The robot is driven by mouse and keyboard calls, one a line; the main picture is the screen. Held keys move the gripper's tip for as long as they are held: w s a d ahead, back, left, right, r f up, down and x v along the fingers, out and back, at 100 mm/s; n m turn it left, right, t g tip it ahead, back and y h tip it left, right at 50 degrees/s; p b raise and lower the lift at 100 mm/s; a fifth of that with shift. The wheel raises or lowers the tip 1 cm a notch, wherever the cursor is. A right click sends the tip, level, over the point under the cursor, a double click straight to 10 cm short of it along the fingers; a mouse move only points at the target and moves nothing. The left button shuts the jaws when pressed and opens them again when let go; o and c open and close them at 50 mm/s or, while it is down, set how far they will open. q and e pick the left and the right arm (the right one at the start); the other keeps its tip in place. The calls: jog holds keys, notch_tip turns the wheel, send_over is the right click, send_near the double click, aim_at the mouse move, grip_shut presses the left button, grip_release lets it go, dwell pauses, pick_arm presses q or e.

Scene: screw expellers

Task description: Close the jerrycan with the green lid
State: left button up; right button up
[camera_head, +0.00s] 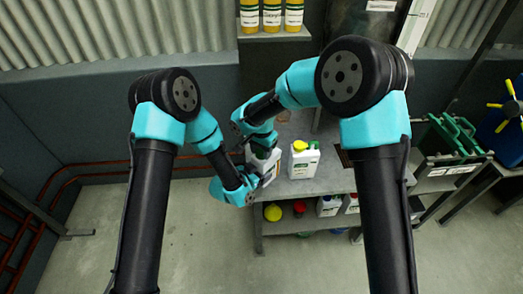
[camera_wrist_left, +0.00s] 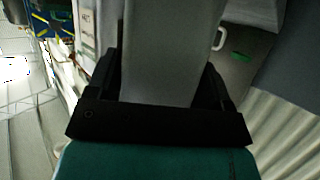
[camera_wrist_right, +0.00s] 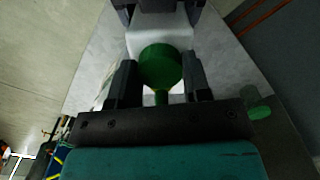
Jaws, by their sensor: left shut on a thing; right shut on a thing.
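A white jerrycan (camera_head: 264,164) stands near the left edge of the grey table, largely hidden by my arms. My left gripper (camera_head: 254,180) is shut on its body; in the left wrist view the pale body (camera_wrist_left: 168,50) fills the space between the fingers. My right gripper (camera_head: 262,147) is above the jerrycan. In the right wrist view it is shut on the round green lid (camera_wrist_right: 160,66), with the white jerrycan (camera_wrist_right: 160,35) right behind the lid. I cannot tell whether the lid touches the neck.
A second white jerrycan with a yellow lid (camera_head: 303,162) stands close on the right. The lower shelf holds a yellow ball-like item (camera_head: 272,212), a red one (camera_head: 299,207) and white containers (camera_head: 328,206). Yellow bottles (camera_head: 271,15) stand on a back shelf.

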jog(key=m, duration=1.4)
jog(key=shift+d+m, duration=0.15)
jog(key=shift+m, duration=1.05)
jog(key=shift+d+f+m, duration=0.1)
jog(key=shift+m, duration=0.2)
